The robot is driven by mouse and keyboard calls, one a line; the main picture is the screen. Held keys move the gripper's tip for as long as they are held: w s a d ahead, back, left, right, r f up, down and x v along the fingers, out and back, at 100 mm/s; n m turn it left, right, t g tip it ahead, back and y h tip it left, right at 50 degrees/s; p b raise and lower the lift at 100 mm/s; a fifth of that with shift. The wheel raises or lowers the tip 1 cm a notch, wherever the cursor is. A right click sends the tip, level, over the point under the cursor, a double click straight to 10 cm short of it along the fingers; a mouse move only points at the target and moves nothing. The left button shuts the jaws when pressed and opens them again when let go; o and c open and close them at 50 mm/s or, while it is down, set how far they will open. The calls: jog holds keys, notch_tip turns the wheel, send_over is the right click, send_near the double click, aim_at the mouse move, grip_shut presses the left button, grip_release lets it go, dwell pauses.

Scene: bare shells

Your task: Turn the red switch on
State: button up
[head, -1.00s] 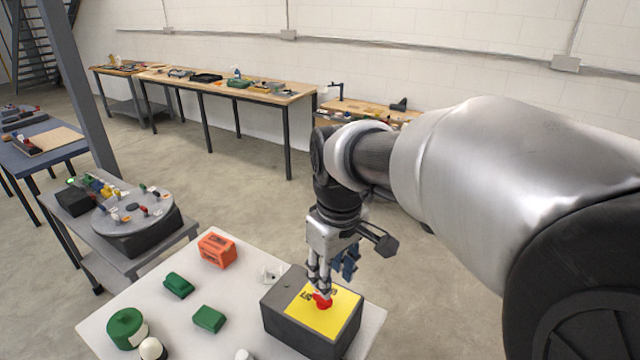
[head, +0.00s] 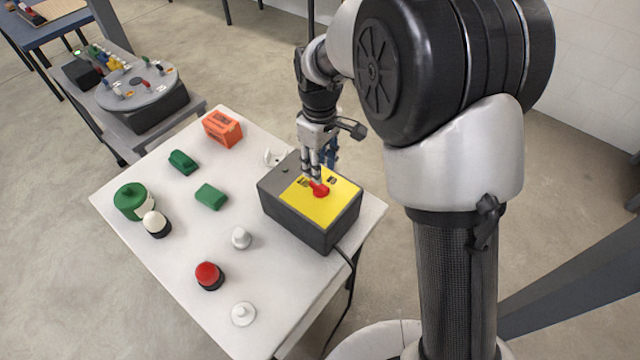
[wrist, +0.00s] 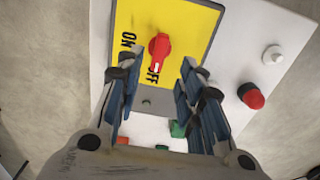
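The red switch (head: 319,189) is a rotary knob on the yellow plate (head: 340,213) on top of a dark grey box (head: 290,215). In the wrist view the red switch (wrist: 160,46) has its white mark toward the word OFF; the word ON is printed to the left. My gripper (head: 313,174) points down at the knob. In the wrist view my gripper (wrist: 158,66) is open, one blue-padded finger on each side, with the knob between and just beyond the tips. I cannot tell whether either finger touches it.
The box stands on a white table (head: 165,245). Green blocks (head: 211,196), an orange block (head: 222,128), a red button (head: 209,275) and white knobs (head: 241,238) stand left of it. A black cable (head: 352,285) runs off the table edge.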

aim_at(319, 188)
notch_tip(319, 188, down, 7)
jog(key=shift+f+b, duration=0.1)
jog(key=shift+b, duration=0.65)
jog(key=shift+c, duration=0.4)
grip_shut()
